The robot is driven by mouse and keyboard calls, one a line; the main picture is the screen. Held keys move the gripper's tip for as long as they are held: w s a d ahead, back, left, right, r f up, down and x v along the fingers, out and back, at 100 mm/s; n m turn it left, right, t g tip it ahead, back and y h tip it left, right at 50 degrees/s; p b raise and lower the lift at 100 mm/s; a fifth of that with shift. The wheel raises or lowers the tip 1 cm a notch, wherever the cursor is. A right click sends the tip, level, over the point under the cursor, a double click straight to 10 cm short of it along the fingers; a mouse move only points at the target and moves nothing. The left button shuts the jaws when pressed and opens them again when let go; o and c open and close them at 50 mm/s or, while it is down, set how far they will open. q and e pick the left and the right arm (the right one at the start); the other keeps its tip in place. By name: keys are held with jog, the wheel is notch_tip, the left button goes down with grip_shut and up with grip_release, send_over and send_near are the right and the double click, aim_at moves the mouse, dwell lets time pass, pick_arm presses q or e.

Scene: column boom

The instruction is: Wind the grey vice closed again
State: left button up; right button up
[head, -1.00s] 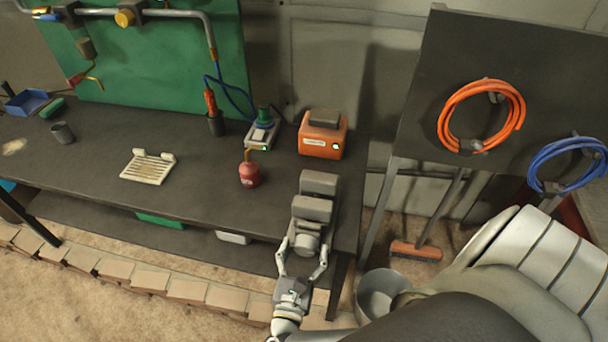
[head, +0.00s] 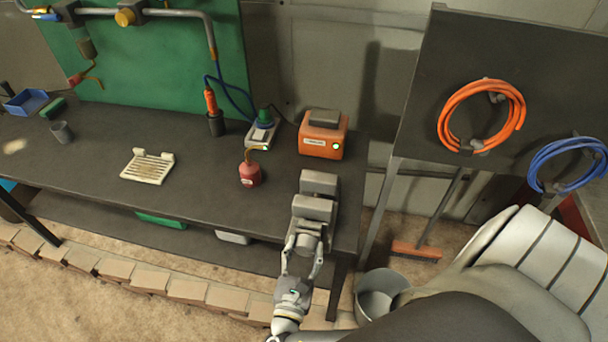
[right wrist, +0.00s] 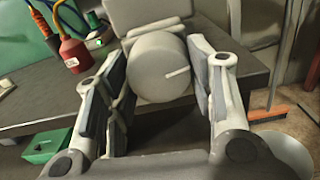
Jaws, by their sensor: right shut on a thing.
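The grey vice (head: 318,183) sits at the right front end of the dark workbench. Its two blocky jaws stand one behind the other with a narrow gap between them. Its round grey knob (right wrist: 158,68) faces me at the bench's front edge and carries a pale line pointing right and slightly up in the right wrist view. My right gripper (head: 304,246) is shut on the knob, one finger on each side. It also shows in the right wrist view (right wrist: 164,84). My left gripper is not in view.
On the workbench (head: 90,190) are a red oil can (head: 250,174), an orange box (head: 322,135), a small device with a green top (head: 262,132) and a cream rack (head: 148,167). A bucket (head: 380,293) and a broom (head: 416,250) stand to the right.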

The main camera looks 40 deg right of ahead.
jog(key=m, duration=0.3)
jog(key=shift+f+b, duration=0.1)
jog(key=shift+b, duration=0.2)
jog(key=shift+m+b, duration=0.5)
jog(key=shift+m, duration=1.1)
jog(key=o, duration=1)
jog(key=shift+o, duration=0.2)
jog(key=shift+a, duration=0.1)
jog(key=v, duration=1.2)
